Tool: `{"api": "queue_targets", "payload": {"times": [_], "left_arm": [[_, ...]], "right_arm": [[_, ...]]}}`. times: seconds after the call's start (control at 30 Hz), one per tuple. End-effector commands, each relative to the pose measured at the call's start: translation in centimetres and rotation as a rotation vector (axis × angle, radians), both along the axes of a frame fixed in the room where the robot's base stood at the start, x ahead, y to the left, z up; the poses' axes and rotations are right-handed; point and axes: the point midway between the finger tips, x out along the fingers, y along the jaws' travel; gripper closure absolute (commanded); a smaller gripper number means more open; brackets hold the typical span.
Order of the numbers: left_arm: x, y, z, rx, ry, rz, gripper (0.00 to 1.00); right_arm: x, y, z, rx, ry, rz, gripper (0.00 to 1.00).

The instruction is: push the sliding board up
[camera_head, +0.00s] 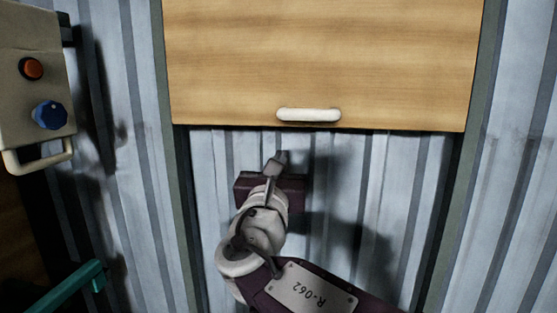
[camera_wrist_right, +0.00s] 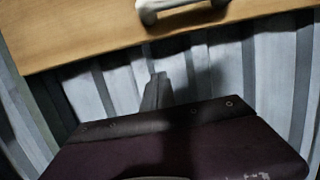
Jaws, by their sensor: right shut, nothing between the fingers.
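The sliding board (camera_head: 320,60) is a light wooden panel between two greenish side rails in the head view. Its lower edge is raised, and corrugated metal shows below it. A white handle (camera_head: 308,115) sits near its lower edge. My right gripper (camera_head: 279,158) is shut and empty, below the handle and a little to its left, with a visible gap. In the right wrist view the board (camera_wrist_right: 90,35) and handle (camera_wrist_right: 180,8) are at the top, and the shut fingertips (camera_wrist_right: 157,80) point up below them. My left gripper is out of view.
A teal bar (camera_head: 60,290) is at the lower left. Corrugated wall flanks the rails (camera_head: 468,165).

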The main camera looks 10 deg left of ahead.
Motion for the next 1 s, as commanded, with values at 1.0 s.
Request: {"api": "queue_targets", "payload": {"times": [1.0], "left_arm": [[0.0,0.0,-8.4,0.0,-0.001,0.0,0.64]], "right_arm": [[1.3,-22.7,-18.6,0.009,0.318,-0.542,1.0]]}}
